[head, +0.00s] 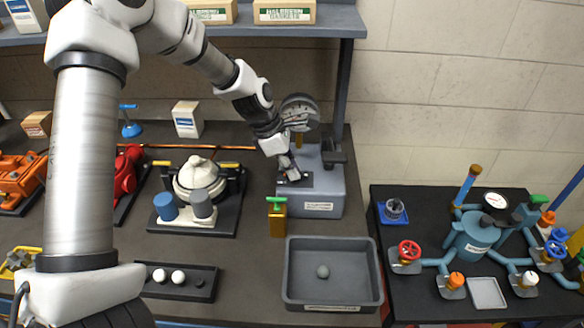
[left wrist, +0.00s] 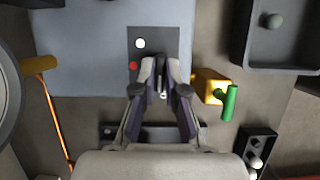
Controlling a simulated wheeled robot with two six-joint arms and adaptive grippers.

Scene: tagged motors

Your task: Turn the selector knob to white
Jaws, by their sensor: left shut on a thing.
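The selector's dark plate (head: 305,180) sits on a blue-grey machine base (head: 325,200). In the left wrist view the plate (left wrist: 170,38) carries a white dot (left wrist: 140,43) and a red dot (left wrist: 133,65). Another pale spot shows low between the fingers. My left gripper (head: 292,175) reaches down over the plate. In the left wrist view my left gripper (left wrist: 160,68) is closed in on the knob, which is mostly hidden between its fingers. I cannot tell which colour the knob points at. My right gripper is in neither view.
A yellow block with a green handle (head: 277,217) stands just left of the machine base. A grey bin (head: 290,290) with a ball lies in front. A black tray (head: 212,285) with balls is nearer left. A round grey disc (head: 299,108) rises behind the base.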

